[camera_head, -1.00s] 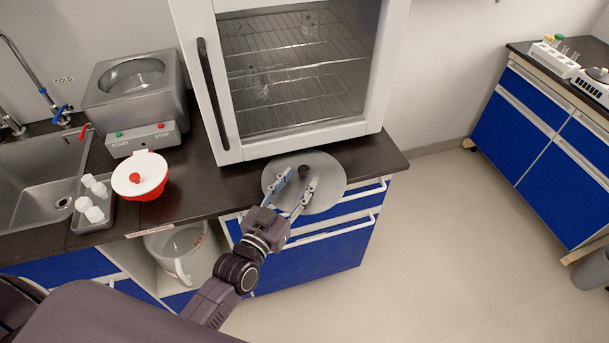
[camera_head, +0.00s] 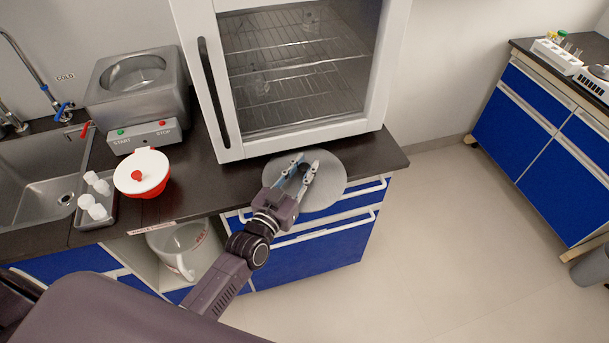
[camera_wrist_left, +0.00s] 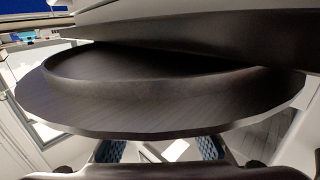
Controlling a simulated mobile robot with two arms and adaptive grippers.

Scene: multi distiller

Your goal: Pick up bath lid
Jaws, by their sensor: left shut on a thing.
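The bath lid (camera_head: 328,186) is a flat, round grey disc with a small dark knob (camera_head: 303,169), at the front right of the dark counter, below the glass-fronted cabinet. My left gripper (camera_head: 302,167) reaches over it from the front, fingers on either side of the knob, shut on it. In the left wrist view a dark round plate with a raised ring (camera_wrist_left: 150,95) fills much of the picture, and finger parts show behind its lower edge. I cannot tell from it how the fingers touch the knob. The steel bath (camera_head: 140,85) stands open at the left. My right gripper is not in view.
A red bowl with a white lid (camera_head: 141,172) and a tray with white pieces (camera_head: 106,215) stand left of my arm. The white cabinet (camera_head: 228,130) rises close behind the lid. A sink (camera_head: 35,185) is far left, a clear jug (camera_head: 187,246) below the counter.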

